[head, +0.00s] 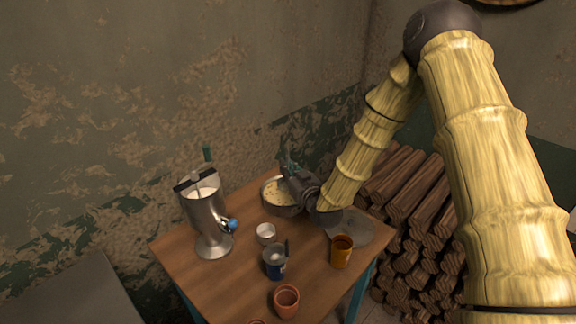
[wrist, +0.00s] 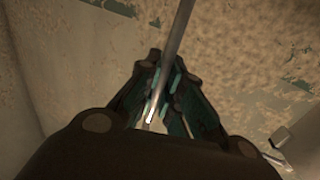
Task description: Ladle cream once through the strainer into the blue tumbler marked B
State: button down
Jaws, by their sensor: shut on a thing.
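My gripper (head: 290,168) is over the metal pan of pale cream (head: 276,195) at the back of the table. In the wrist view its fingers (wrist: 160,98) are shut on a thin metal rod, which looks like the ladle's handle (wrist: 180,35). The ladle's bowl is not visible, so I cannot tell whether it is in the cream. The blue tumbler (head: 275,272) stands near the middle front of the table. A grey strainer (head: 273,257) with a short dark handle appears to sit on its mouth. The letter on the tumbler is too small to read.
A metal machine with a white-filled bowl (head: 210,222) stands at the left. A small white cup (head: 266,233), an orange mug (head: 341,256) and a terracotta cup (head: 286,303) stand around the tumbler. A grey disc (head: 362,229) lies at the right. Stacked logs (head: 405,195) are beyond the table (head: 190,262).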

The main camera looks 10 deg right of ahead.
notch_tip(320, 180, down, 3)
jog(key=shift+w+a+r+b, duration=0.1)
jog(key=shift+w+b, duration=0.05)
jog(key=shift+b, duration=0.55)
jog(key=shift+f+b, duration=0.7)
jog(key=shift+f, duration=0.1)
jog(key=shift+f+b, duration=0.8)
jog(key=shift+f, duration=0.3)
jog(key=shift+r, duration=0.1)
notch_tip(320, 180, up, 8)
jog(key=p, duration=0.4)
dwell(0.5)
jog(key=shift+s+a+n+b, duration=0.2)
jog(key=shift+a+n+b, duration=0.25)
jog(key=shift+n, duration=0.25)
jog(key=shift+s+a+n+b, duration=0.15)
jog(key=shift+a+n+b, duration=0.2)
jog(key=shift+a+n, duration=0.25)
jog(key=shift+r, duration=0.1)
